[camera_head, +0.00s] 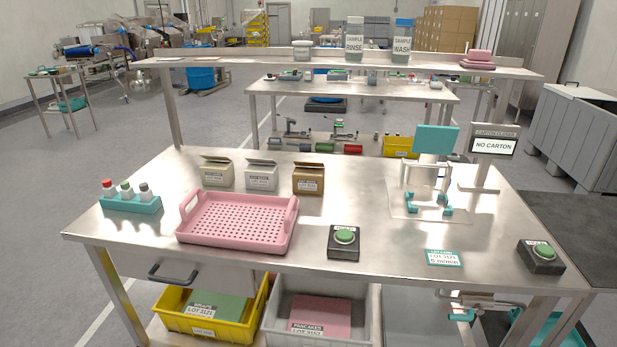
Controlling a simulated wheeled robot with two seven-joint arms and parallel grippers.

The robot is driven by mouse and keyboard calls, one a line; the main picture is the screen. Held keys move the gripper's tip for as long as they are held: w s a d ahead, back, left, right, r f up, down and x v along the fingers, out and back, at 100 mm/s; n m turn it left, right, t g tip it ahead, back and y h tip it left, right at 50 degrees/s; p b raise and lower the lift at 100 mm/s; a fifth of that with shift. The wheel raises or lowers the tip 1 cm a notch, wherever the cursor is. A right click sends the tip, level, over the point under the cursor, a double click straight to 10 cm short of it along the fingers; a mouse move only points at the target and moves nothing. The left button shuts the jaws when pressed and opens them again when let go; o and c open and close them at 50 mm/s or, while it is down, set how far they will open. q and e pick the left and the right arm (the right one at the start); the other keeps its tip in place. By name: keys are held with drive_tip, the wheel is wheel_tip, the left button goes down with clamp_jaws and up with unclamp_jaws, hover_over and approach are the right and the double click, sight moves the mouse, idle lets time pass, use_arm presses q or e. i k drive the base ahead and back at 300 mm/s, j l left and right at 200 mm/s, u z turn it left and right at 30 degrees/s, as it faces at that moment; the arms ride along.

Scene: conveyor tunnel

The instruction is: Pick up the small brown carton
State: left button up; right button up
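The small brown carton (308,180) stands upright on the steel table, with its top flap raised and a label on its front. It is the right one of three small cartons in a row. A white carton (262,176) stands just left of it and a cream carton (218,172) further left. Neither of my grippers shows in the head view.
A pink perforated tray (240,246) lies in front of the cartons. A button box (343,241) stands nearer the front edge. A teal-clipped fixture (430,208) and a "NO CARTON" sign (493,147) are at the right. A raised shelf (230,57) spans the back.

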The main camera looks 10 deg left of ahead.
sight(306, 180)
drive_tip(key=i+j+z, duration=0.1)
drive_tip(key=i+z, duration=0.2)
drive_tip(key=i, duration=0.55)
